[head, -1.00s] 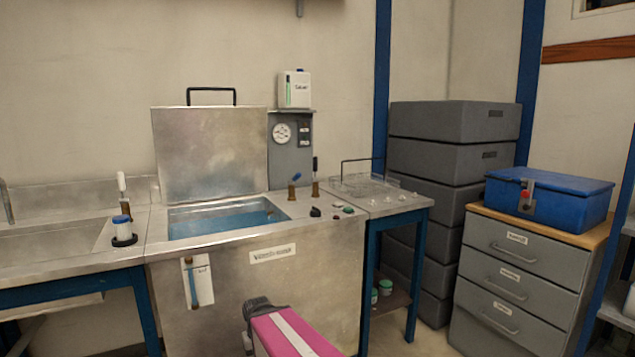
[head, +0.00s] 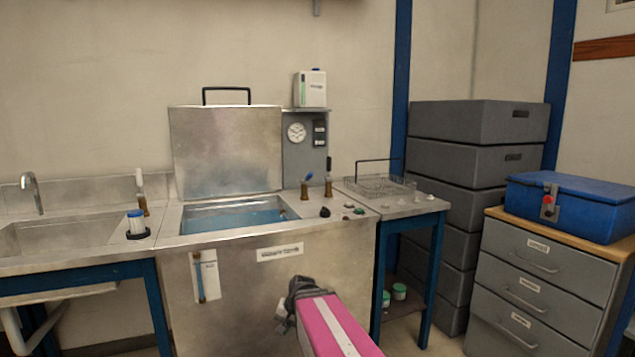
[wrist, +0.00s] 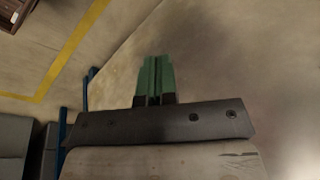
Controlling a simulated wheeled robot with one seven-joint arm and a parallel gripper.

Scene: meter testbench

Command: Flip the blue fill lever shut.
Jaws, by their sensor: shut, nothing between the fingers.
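The blue fill lever (head: 308,177) stands on a brown base on the right side of the steel tank's top, in the head view. Its blue handle leans up and to the right. Just right of it is a dark-handled lever (head: 328,165) on a similar brown base. The steel tank (head: 235,270) has its lid raised and blue liquid inside. My gripper (wrist: 155,62) has green fingers, pressed together and empty, over bare floor in the wrist view. It is well away from the lever, which is not in the wrist view.
A white-handled lever (head: 140,180) and a blue-capped jar (head: 136,222) are left of the tank, beside a sink (head: 70,238). A wire basket (head: 378,186) sits on the right-hand bench. Grey crates (head: 478,122) and a drawer cabinet (head: 540,290) stand further right.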

